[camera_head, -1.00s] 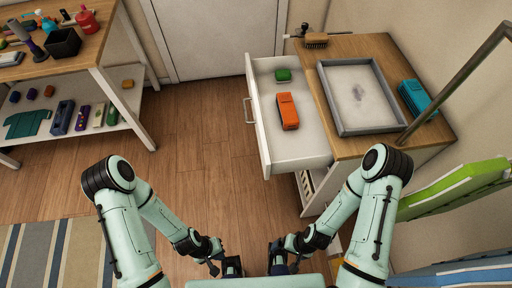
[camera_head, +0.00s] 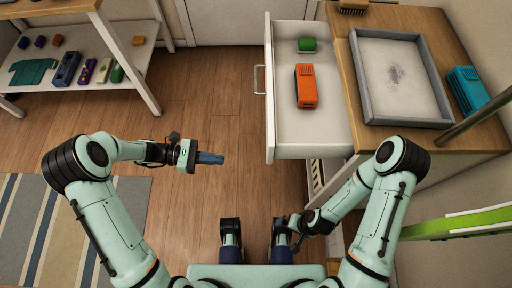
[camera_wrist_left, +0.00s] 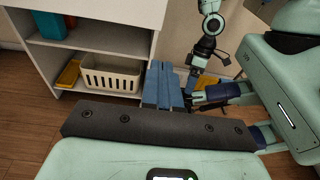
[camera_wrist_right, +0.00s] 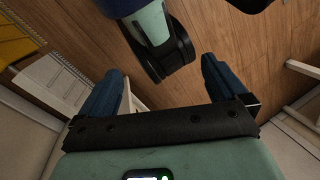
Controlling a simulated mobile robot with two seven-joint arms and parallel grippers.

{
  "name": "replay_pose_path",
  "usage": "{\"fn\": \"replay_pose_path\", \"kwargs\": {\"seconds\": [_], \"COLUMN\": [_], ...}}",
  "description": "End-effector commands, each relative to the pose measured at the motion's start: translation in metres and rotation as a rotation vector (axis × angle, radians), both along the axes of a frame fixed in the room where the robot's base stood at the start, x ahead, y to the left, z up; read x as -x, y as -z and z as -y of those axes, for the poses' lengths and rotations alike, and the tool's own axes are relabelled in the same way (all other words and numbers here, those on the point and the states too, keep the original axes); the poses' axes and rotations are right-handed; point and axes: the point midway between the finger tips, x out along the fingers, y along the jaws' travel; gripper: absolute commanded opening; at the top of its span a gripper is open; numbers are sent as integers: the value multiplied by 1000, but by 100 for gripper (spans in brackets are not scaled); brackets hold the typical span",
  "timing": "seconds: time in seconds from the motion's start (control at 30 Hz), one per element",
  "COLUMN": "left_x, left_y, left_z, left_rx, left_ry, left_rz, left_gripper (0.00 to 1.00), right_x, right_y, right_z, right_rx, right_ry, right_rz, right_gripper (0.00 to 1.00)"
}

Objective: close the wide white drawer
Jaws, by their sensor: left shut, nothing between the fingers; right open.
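The wide white drawer (camera_head: 312,150) is pulled out to the left from the wood-topped cabinet in the head view. Its handle (camera_head: 258,80) is on the left-facing front panel. Inside lie an orange object (camera_head: 306,86) and a green object (camera_head: 307,45). My left gripper (camera_head: 212,158) is shut and empty, left of the drawer's near front corner and apart from it; its blue fingers (camera_wrist_left: 163,85) are together in the left wrist view. My right gripper (camera_wrist_right: 160,95) is open and empty, its fingers apart in the right wrist view.
A grey tray (camera_head: 357,80) and a teal object (camera_head: 466,90) are on the cabinet top (camera_head: 408,20). A shelf unit (camera_head: 140,65) with several small items stands at the far left. A white basket (camera_wrist_left: 112,75) sits low in the cabinet. The floor left of the drawer is clear.

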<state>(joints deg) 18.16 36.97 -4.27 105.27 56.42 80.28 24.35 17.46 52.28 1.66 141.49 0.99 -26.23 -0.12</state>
Motion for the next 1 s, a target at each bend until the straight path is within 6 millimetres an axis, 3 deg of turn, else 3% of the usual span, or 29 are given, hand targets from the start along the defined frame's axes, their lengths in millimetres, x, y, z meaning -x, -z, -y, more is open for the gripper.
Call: {"fn": "replay_pose_path", "kwargs": {"seconds": [0.1, 0.2, 0.37, 0.8, 1.0], "left_x": [-18, -24, -26, -24, -25], "left_y": [-24, -38, -44, -43, -43], "left_z": [-9, -12, -2, 86, 115], "left_rx": [109, 158, 178, 175, 174], "left_ry": [-34, -44, -42, -40, -41], "left_rz": [18, 27, 28, 26, 28], "left_gripper": [0, 0, 0, 0, 0], "right_x": [-3, -4, -5, -15, -20], "right_y": [12, 14, 14, 23, 27], "right_z": [1, 1, 1, 6, 8], "right_rx": [3, 4, 5, 18, 24], "right_ry": [2, 4, 5, 16, 22], "right_rz": [7, 12, 15, 41, 53], "right_gripper": [99, 99, 99, 99, 99]}}
